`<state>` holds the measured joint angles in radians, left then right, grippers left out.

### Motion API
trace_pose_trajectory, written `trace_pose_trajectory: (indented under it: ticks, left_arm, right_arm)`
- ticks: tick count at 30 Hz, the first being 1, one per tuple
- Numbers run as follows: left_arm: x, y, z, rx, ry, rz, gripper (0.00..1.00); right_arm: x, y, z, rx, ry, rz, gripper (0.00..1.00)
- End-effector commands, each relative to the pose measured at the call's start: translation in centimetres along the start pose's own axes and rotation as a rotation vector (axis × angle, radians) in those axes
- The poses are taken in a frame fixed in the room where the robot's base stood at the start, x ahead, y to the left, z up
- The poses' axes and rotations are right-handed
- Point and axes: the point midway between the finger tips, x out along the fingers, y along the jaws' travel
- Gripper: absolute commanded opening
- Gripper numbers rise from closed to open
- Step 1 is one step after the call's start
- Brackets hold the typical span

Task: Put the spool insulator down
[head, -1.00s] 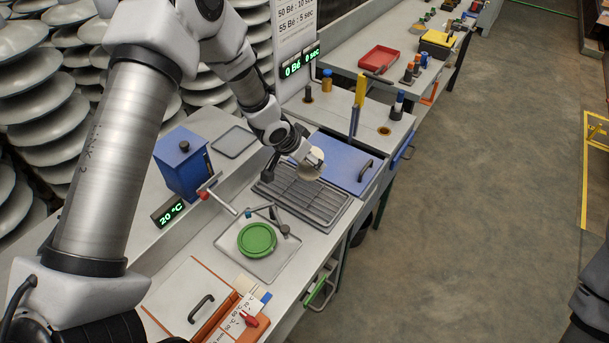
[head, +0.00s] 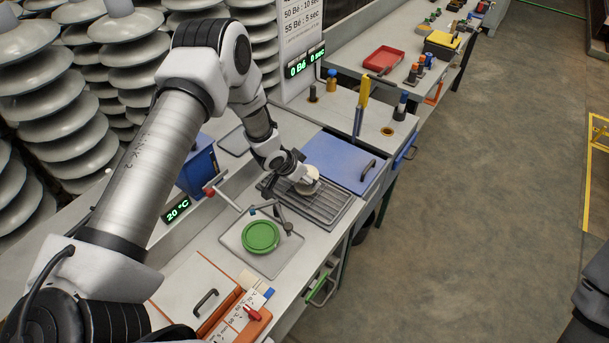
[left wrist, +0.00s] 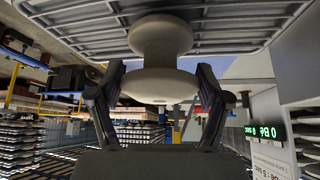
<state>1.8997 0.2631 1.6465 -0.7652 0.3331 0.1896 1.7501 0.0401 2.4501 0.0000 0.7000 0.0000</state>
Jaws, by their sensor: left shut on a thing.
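The spool insulator (left wrist: 160,62) is a cream, waisted piece with two wide flanges. My left gripper (left wrist: 158,85) is shut on its near flange, one finger on each side, in the left wrist view. In the head view the insulator (head: 308,181) shows at the end of my left gripper (head: 296,180), over the grey slatted rack (head: 322,210). In the left wrist view its far flange is at the rack's slats (left wrist: 230,22); I cannot tell whether it touches.
A blue lid (head: 338,163) with a black handle lies behind the rack. A green round lid (head: 260,237) sits on a tray in front. A red-ended lever (head: 222,195) stands left of the rack, near a blue box (head: 198,168). The rack's right part is clear.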

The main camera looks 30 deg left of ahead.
Motion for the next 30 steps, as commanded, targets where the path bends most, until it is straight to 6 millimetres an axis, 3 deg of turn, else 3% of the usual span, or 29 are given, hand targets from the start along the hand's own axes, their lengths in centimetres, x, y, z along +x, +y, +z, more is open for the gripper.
trace_pose_trajectory:
  ticks: [3,4,6,18,20,30]
  left_arm:
    - [0.4,0.0,0.2,0.000,0.001,0.000,0.14]
    - [0.3,0.0,0.2,0.000,0.000,0.000,0.84]
    - [0.3,0.0,0.2,0.000,0.000,0.000,1.00]
    - [-0.4,0.0,-0.2,0.000,0.000,0.000,1.00]
    - [-0.8,-0.1,0.0,-0.002,0.001,0.000,1.00]
    - [-9.2,0.0,0.0,-0.006,0.004,0.001,1.00]
  right_arm:
    - [0.5,0.0,0.0,0.000,0.000,0.000,0.40]
    - [0.4,0.0,0.0,0.000,0.000,0.000,0.40]
    - [0.3,0.0,0.0,0.000,0.000,0.000,0.40]
    - [-0.3,0.0,0.0,0.000,0.000,0.000,0.40]
    - [0.4,0.0,0.0,0.000,0.001,0.000,0.40]
    - [2.7,0.0,0.0,0.000,0.000,0.000,0.40]
